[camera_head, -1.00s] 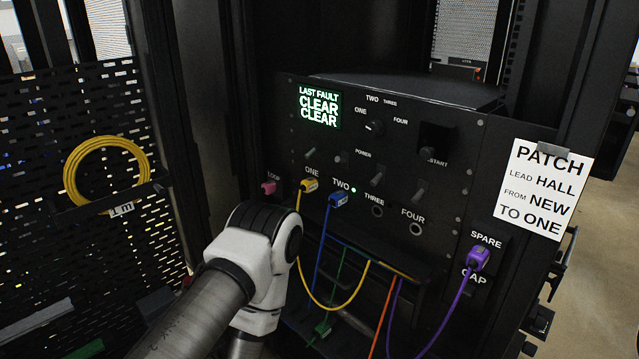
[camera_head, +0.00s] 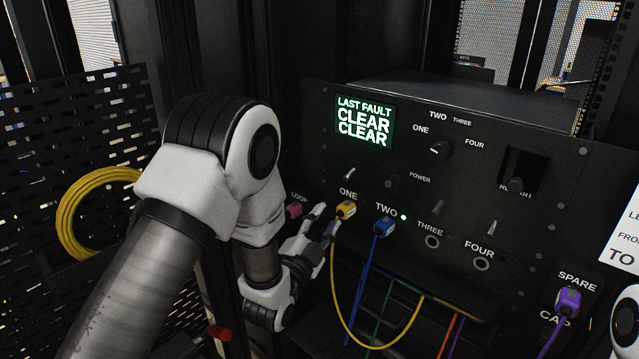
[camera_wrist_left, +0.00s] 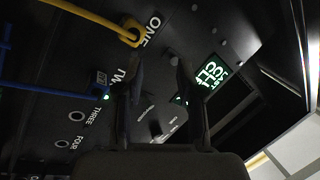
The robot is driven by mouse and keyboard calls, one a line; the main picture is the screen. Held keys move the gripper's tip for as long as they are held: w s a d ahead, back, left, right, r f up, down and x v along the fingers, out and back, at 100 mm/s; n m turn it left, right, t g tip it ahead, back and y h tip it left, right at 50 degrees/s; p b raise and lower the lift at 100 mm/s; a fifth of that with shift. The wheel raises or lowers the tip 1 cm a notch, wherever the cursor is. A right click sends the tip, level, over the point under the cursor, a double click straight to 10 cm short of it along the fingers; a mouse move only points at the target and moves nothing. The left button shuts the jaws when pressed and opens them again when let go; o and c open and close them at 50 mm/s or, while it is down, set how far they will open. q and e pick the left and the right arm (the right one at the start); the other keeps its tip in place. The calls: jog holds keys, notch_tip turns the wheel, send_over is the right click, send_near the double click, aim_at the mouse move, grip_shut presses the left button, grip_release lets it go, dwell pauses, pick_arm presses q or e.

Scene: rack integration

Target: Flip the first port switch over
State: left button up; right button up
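The black panel (camera_head: 470,180) has a port labelled ONE with a yellow plug (camera_head: 346,209) in it. Above that label a small pale toggle switch (camera_head: 350,174) stands out, leaning slightly up and right. My left gripper (camera_head: 324,217) is just left of and below the yellow plug. Its fingers look apart and empty; whether they touch the plug cannot be told. In the left wrist view the two dark fingers (camera_wrist_left: 162,88) are spread before the panel, with the yellow plug (camera_wrist_left: 131,34) above them. My right gripper is not in view.
A pink plug (camera_head: 294,211) at LOOP is close left of my gripper. A blue plug (camera_head: 383,228) at TWO sits right of the yellow one, beside a green light (camera_head: 404,217). Cables hang below. The lit display (camera_head: 364,122) reads LAST FAULT CLEAR CLEAR.

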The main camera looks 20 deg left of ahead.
aim_at(345, 181)
pick_arm(q)
jog(key=shift+t, duration=0.3)
jog(key=w+r+p, duration=0.1)
jog(key=w+r, duration=0.1)
jog(key=w+d+r+p, duration=0.1)
jog(key=w, duration=0.2)
jog(key=w+r, duration=0.2)
jog(key=shift+w+d+r+p, duration=0.15)
jog(key=shift+d+r+p, duration=0.15)
jog(key=shift+r+p, duration=0.1)
jog(key=shift+d, duration=0.3)
jog(key=shift+a, duration=0.15)
grip_shut()
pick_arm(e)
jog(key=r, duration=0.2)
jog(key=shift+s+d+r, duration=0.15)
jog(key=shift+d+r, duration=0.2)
